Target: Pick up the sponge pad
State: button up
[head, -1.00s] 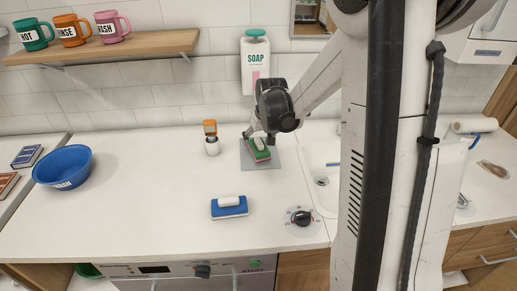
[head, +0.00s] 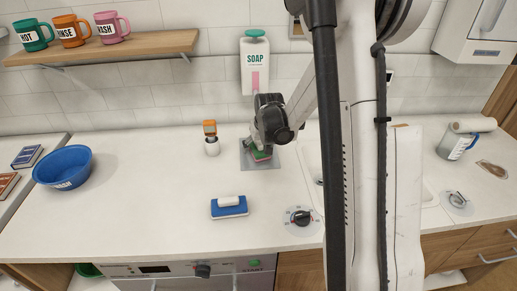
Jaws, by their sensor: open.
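A green pad with a red lower layer (head: 261,156) lies on a grey mat (head: 263,166) at the back of the counter, left of the sink. A blue pad with a white top piece (head: 229,207) lies on the counter nearer the front edge. My gripper (head: 259,146) is open and pointed down at the green pad. Its fingers cover much of that pad, including its top. I cannot tell whether they touch it.
An orange-topped brush in a white holder (head: 212,146) stands just left of the mat. A dial (head: 302,217) and sink (head: 310,160) are to the right. A blue bowl (head: 62,167) stands far left; the left-middle counter is clear.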

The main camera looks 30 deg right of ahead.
jog(key=shift+c, duration=0.5)
jog(key=c, duration=1.2)
jog(key=shift+r, duration=0.1)
jog(key=shift+r, duration=0.55)
notch_tip(320, 180, up, 2)
jog(key=shift+r, duration=0.25)
jog(key=s+a+r, duration=0.1)
jog(key=a+r, duration=0.1)
jog(key=a, duration=0.1)
jog(key=s+a+r, duration=0.2)
jog(key=a, duration=0.2)
jog(key=s+a+r, duration=0.1)
jog(key=a+r, duration=0.2)
jog(key=shift+s+a+r+b, duration=0.1)
jog(key=shift+s+a+b, duration=0.2)
jog(key=shift+s+b, duration=0.1)
